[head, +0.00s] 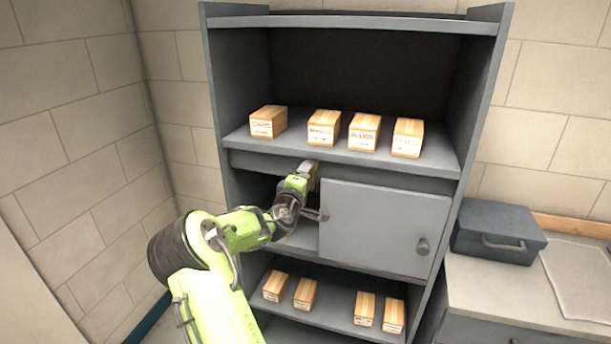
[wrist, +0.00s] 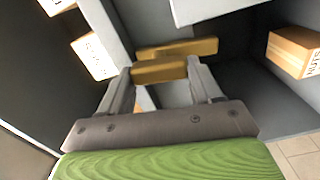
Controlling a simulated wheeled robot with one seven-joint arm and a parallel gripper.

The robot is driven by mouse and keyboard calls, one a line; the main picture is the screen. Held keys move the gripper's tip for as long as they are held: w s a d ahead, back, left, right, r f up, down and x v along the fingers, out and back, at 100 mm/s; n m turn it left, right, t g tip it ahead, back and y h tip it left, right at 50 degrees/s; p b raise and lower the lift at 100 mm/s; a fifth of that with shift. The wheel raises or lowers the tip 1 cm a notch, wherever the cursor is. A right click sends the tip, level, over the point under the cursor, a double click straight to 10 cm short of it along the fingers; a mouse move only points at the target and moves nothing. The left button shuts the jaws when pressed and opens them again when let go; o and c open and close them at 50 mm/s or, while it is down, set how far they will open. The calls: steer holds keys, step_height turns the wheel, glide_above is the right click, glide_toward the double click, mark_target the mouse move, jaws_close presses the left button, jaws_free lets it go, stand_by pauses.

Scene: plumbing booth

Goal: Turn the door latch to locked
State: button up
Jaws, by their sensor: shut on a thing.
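The door latch shows in the wrist view as a yellow-brown bar (wrist: 160,71) between my gripper's fingers. A second yellow-brown bar (wrist: 205,46) lies just behind it, nearly parallel. My gripper (wrist: 158,75) is shut on the near bar, one finger at each end. In the head view my gripper (head: 311,172) is at the upper left corner of the grey cabinet door (head: 382,230), just under the middle shelf. Only a sliver of yellow shows there, and the latch's angle cannot be told from that view. The door has a round knob (head: 423,247) at lower right.
The grey cabinet (head: 345,22) has several labelled boxes on the shelf above the door, such as one box (head: 268,122), and several on the lower shelf. A dark blue toolbox (head: 497,232) stands on the bench at right. A block wall is close at left.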

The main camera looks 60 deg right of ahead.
steer(key=shift+w+r+n, duration=0.1)
steer(key=shift+r+n, duration=0.05)
steer(key=shift+n, duration=0.55)
steer(key=shift+p, duration=0.3)
steer(key=o, duration=1.4)
steer(key=shift+o, duration=0.6)
steer(key=shift+d+f, duration=0.1)
steer(key=shift+f, duration=0.1)
steer(key=s+a+b, duration=0.2)
steer(key=a+b, duration=0.1)
steer(key=a, duration=1.2)
steer(key=shift+s+a, duration=0.3)
